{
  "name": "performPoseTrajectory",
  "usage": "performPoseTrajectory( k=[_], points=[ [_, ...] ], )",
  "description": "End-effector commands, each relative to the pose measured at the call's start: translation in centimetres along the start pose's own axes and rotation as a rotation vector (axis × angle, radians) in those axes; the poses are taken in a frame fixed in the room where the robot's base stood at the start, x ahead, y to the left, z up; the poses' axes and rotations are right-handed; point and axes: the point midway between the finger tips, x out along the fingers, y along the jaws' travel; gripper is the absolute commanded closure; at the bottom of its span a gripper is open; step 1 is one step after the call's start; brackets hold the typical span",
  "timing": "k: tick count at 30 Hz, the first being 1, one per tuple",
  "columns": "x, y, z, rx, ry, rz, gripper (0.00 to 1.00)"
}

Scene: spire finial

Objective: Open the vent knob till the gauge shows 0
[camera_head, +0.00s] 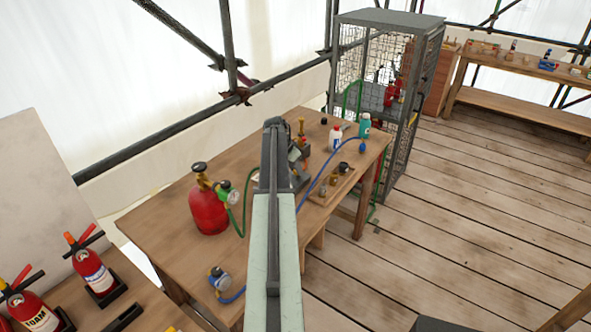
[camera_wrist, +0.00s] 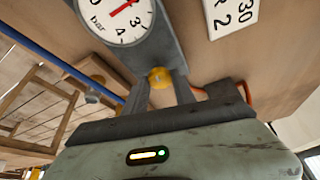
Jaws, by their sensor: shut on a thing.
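In the wrist view, a yellow-orange vent knob (camera_wrist: 159,77) sits between the two fingers of my gripper (camera_wrist: 160,88), which is shut on it. Just above it is a round white gauge (camera_wrist: 117,20) marked "bar" on a grey body. Its red needle points up and to the right, away from the 0 at the left. The top of the dial is cut off, so the exact reading is hidden. In the head view, my arm reaches over the wooden bench (camera_head: 170,236) and covers most of the knob and gauge.
A red cylinder (camera_head: 208,212) with a green hose stands left of my arm. A mesh cage (camera_head: 385,85) stands behind. A white number card (camera_wrist: 230,15) is beside the gauge.

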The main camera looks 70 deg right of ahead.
Motion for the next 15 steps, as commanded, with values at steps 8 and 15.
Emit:
performPoseTrajectory(
  k=[8, 15],
  points=[
    [0.00, 0.18, 0.04, -0.117, -0.001, -0.050, 1.00],
    [0.00, 0.33, -0.01, -0.311, 0.000, -0.132, 1.00]
  ],
)
